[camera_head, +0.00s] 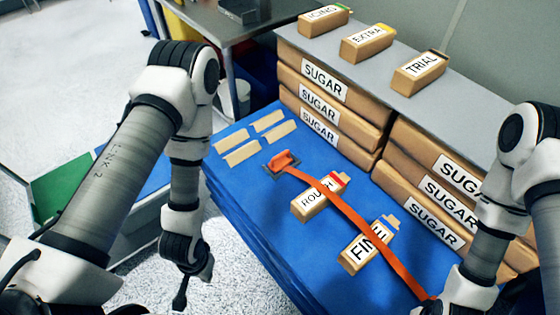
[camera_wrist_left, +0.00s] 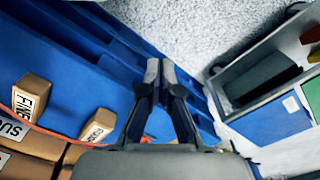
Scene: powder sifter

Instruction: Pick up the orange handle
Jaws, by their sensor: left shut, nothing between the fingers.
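The orange handle (camera_head: 283,160) stands as a short raised piece at the far-left part of the blue table. A long orange strap (camera_head: 345,207) runs from it diagonally across the table to my right wrist. In the left wrist view a bit of orange shows behind the fingers, mostly hidden, and a thin orange strip (camera_wrist_left: 40,127) shows at lower left. My left gripper (camera_head: 180,303) hangs low, left of the table edge, apart from the handle. It is shut and empty, and its closed fingers show in the left wrist view (camera_wrist_left: 160,68).
On the blue table (camera_head: 235,190) lie a ROUGH box (camera_head: 308,205), a FINE box (camera_head: 352,258) and several tan strips (camera_head: 242,152). Stacked SUGAR boxes (camera_head: 325,88) and a grey shelf (camera_head: 370,50) with labelled packets stand behind. White floor lies left of the table.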

